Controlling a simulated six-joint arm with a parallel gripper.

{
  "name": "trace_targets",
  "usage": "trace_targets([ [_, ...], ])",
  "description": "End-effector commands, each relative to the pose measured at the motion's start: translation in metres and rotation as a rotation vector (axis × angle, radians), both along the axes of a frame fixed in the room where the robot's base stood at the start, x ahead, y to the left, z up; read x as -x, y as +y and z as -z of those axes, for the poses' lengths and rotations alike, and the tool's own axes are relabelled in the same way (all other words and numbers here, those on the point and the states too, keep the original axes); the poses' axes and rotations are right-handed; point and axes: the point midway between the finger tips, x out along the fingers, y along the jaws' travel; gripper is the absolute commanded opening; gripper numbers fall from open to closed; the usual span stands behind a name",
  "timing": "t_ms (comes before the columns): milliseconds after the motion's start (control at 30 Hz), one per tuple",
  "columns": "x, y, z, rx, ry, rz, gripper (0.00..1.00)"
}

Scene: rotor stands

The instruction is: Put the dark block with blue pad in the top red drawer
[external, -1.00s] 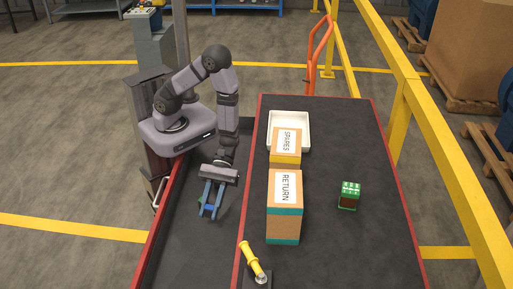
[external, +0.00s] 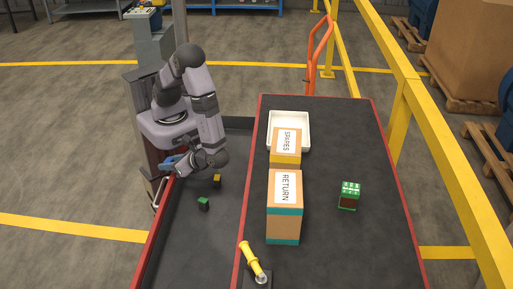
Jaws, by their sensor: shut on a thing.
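My gripper (external: 170,162) is at the left, low beside my base, with its blue fingers pointing left. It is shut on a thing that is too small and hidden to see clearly. No block with a blue pad lies in the open, so the held thing appears to be the dark block with blue pad. A silver handle (external: 157,191) stands out just below my gripper at the left. A little red front shows behind my gripper, but the red drawer itself is mostly hidden, and I cannot tell how far it is open.
On the lower dark surface lie a green-topped block (external: 203,204) and a yellow-topped block (external: 217,181). The RETURN box (external: 284,217), SPARES box (external: 285,158), white tray (external: 305,122), green block (external: 349,195) and yellow-handled lever (external: 251,258) stand on the raised bench.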

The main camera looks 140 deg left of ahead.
Motion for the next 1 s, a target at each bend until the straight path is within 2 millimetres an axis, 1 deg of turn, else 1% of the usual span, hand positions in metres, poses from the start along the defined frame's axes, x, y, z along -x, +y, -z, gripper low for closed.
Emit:
trace_targets([
  [33,0.005,0.012,0.003,-0.001,0.0,0.092,0.0],
  [167,0.011,0.044,0.007,0.001,0.001,0.308,0.0],
  [267,0.009,0.068,0.01,0.001,0.0,0.469,0.0],
  [367,0.008,0.094,0.018,0.001,0.001,0.64,0.0],
  [467,-0.002,0.119,0.024,0.002,0.001,0.83,0.0],
  [567,-0.019,0.143,0.03,0.003,0.002,1.043,0.0],
  [600,-0.028,0.152,0.032,0.003,0.001,1.132,0.0],
  [667,-0.045,0.162,0.035,0.003,0.001,1.266,0.0],
  [733,-0.066,0.17,0.039,0.003,0.001,1.422,0.0],
  [867,-0.109,0.173,0.045,0.005,0.002,1.709,0.0],
  [900,-0.122,0.171,0.047,0.006,0.001,1.794,0.0],
  [1000,-0.153,0.161,0.051,0.005,0.001,1.993,0.0],
])
